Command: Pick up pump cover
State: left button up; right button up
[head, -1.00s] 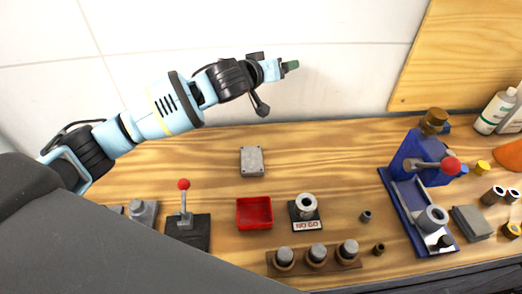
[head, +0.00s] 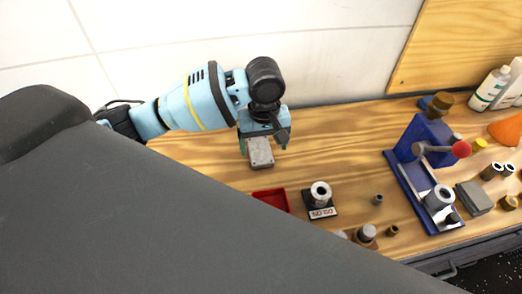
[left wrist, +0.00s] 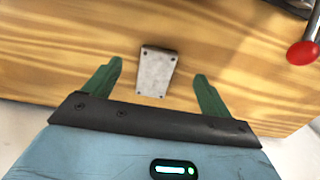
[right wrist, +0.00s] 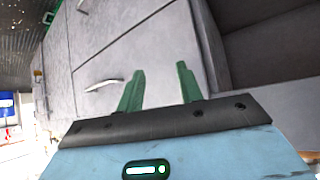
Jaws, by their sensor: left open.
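The pump cover, a small grey rectangular plate with holes near its corners (head: 260,152), lies flat on the wooden bench. In the left wrist view the pump cover (left wrist: 157,72) shows between and just beyond the two green fingertips. My left gripper (head: 263,145) is open above it, fingers pointing down, one to each side, not visibly touching it. My right gripper (right wrist: 160,88) shows only in its own wrist view, open and empty, facing grey drawer fronts.
A red tray (head: 272,198) and a NO GO gauge block (head: 320,200) stand in front of the cover. A blue press (head: 425,150) stands to the right. A red-knobbed lever (left wrist: 303,52) shows in the left wrist view. The wood right of the cover is clear.

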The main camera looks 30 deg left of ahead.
aim_at(263, 164)
pick_arm(q)
jog(key=shift+s+f+b, duration=0.1)
jog(key=shift+f+b, duration=0.25)
jog(key=shift+f, duration=3.35)
jog(key=c, duration=1.3)
notch_tip(263, 164, up, 10)
jog(key=shift+r+p, duration=0.1)
jog(key=shift+p, duration=0.3)
